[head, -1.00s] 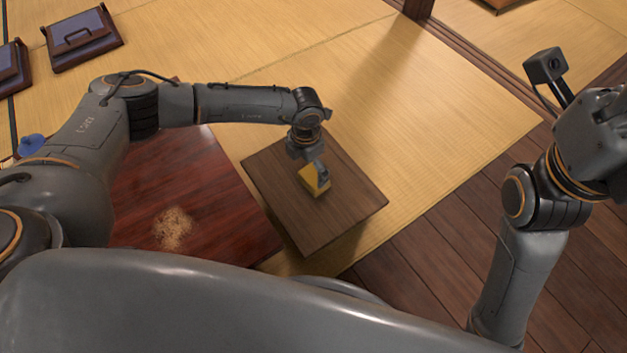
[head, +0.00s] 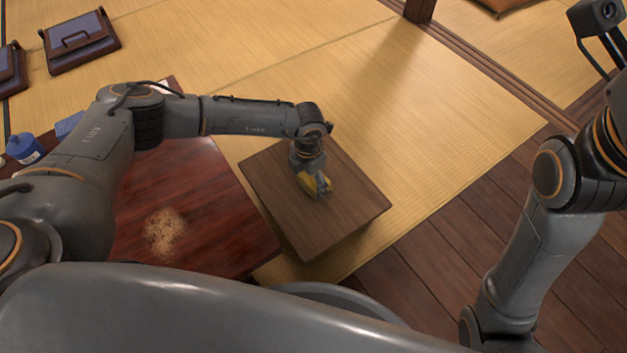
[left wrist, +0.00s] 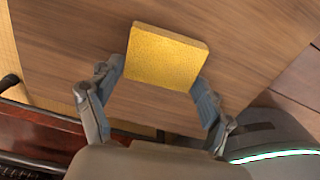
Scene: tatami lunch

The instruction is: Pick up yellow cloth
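The yellow cloth (head: 308,184) is a small, thick, square pad on the small brown wooden table, partly hidden by my left gripper. In the left wrist view the cloth (left wrist: 165,57) shows in full, just beyond and between the fingertips. My left gripper (head: 318,188) is low over the cloth. In the left wrist view my left gripper (left wrist: 158,75) has its fingers spread, one on each side of the cloth's near edge; I cannot tell if they touch it.
The small brown table (head: 345,210) is otherwise bare. A dark red table (head: 215,235) with a patch of crumbs (head: 165,232) stands to its left. Tatami lies behind.

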